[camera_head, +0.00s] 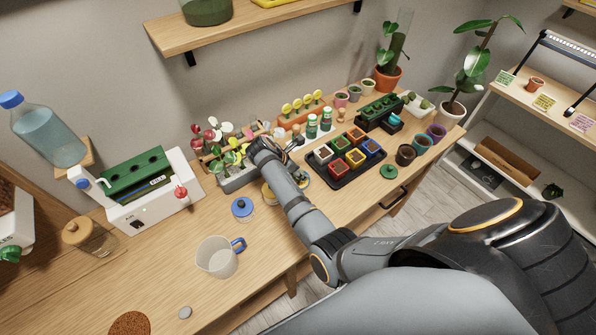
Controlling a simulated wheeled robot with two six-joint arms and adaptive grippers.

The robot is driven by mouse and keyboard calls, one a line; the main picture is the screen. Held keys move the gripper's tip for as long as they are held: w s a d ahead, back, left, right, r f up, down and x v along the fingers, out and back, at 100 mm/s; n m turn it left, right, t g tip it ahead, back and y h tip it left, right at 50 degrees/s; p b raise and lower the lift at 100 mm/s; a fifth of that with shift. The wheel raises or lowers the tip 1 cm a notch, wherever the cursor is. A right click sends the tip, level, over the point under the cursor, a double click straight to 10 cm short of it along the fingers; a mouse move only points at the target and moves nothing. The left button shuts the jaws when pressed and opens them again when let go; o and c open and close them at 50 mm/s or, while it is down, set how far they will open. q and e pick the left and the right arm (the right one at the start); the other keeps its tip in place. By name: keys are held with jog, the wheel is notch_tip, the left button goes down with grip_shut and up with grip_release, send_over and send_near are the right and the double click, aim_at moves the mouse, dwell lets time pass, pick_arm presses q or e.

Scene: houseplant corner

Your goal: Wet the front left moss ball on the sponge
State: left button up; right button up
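I cannot clearly pick out the front left moss ball or the sponge. My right arm comes in from the right and reaches over the middle of the table. My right gripper (294,142) is near the back, between the grey planter (238,181) and the black tray (345,179). Its fingers are too small and partly hidden to show whether they are open or hold anything. My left gripper is out of view.
The black tray holds several coloured square pots. Two green-and-white bottles (312,126) stand behind it. A clear jug (217,258), a blue-lidded jar (242,208) and a white box (155,205) stand left of my arm.

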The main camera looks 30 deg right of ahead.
jog(key=shift+f, duration=0.55)
dwell(0.6)
jog(key=shift+s+f+p, duration=0.1)
jog(key=shift+p, duration=0.2)
dwell(1.9)
notch_tip(320, 180, up, 5)
jog(key=p, duration=0.6)
jog(key=shift+r+p, duration=0.65)
jog(key=shift+r, duration=0.45)
jog(key=shift+f, duration=0.1)
